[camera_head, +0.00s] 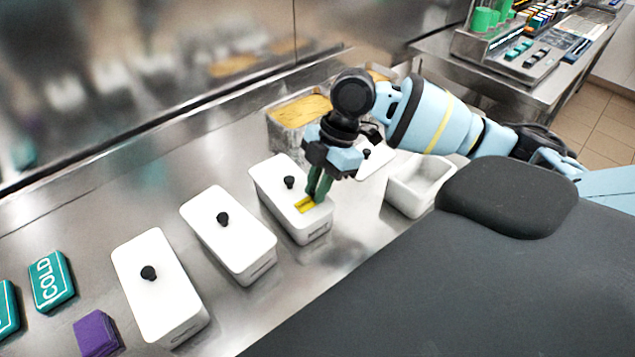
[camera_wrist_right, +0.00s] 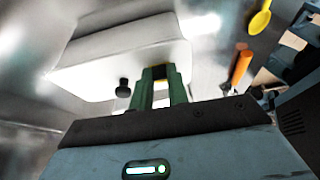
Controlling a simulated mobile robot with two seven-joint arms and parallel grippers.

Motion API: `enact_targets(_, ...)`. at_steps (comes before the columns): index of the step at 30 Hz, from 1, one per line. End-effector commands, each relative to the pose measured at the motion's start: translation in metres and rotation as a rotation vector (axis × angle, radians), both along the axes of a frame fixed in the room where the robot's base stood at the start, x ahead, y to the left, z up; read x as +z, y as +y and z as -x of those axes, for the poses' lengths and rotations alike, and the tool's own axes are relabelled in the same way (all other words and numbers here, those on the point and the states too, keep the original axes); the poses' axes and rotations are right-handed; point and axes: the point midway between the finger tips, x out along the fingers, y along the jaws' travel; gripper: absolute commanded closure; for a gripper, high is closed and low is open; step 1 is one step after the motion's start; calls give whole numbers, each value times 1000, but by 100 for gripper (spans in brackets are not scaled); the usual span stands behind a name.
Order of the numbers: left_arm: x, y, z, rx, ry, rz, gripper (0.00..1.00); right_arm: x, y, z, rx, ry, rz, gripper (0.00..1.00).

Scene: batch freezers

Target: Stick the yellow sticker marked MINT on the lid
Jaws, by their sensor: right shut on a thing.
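A white tub's lid (camera_head: 275,178) with a black knob (camera_head: 289,182) lies under my right gripper (camera_head: 316,190). The green fingers point down at the near end of this lid and are shut on a small yellow sticker (camera_head: 305,205). The sticker is at the lid's surface; I cannot tell whether it touches. Its marking is too small to read. In the right wrist view the green fingers (camera_wrist_right: 158,88) reach toward a white tub (camera_wrist_right: 120,62), with a black knob (camera_wrist_right: 123,82) to their left. My left gripper is not in view.
Two more white lidded tubs (camera_head: 228,235) (camera_head: 160,285) stand to the left. Teal COLD block (camera_head: 51,281) and purple block (camera_head: 97,333) lie further left. An open white tub (camera_head: 420,183) is to the right; a metal pan (camera_head: 299,112) stands behind. Steel counter shows between them.

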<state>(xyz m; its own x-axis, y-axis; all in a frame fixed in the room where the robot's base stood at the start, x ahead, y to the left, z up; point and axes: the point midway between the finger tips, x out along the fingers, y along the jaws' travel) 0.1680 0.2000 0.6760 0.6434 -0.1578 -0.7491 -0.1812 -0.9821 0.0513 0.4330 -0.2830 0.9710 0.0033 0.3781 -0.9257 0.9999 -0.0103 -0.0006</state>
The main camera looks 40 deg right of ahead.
Motion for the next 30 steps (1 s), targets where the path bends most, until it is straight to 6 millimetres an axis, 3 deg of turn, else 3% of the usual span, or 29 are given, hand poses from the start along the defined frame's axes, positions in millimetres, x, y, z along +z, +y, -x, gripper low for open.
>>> enact_targets(14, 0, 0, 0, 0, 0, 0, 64, -2, 0, 0, 0, 1, 1, 96)
enact_targets(15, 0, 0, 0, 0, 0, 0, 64, -2, 0, 0, 0, 1, 1, 80)
enact_targets(20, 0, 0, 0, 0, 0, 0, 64, -2, 0, 0, 0, 1, 1, 59)
enact_targets(26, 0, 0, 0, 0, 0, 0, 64, -2, 0, 0, 0, 0, 0, 58)
enact_targets(30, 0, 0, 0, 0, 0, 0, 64, -2, 0, 0, 0, 0, 0, 40)
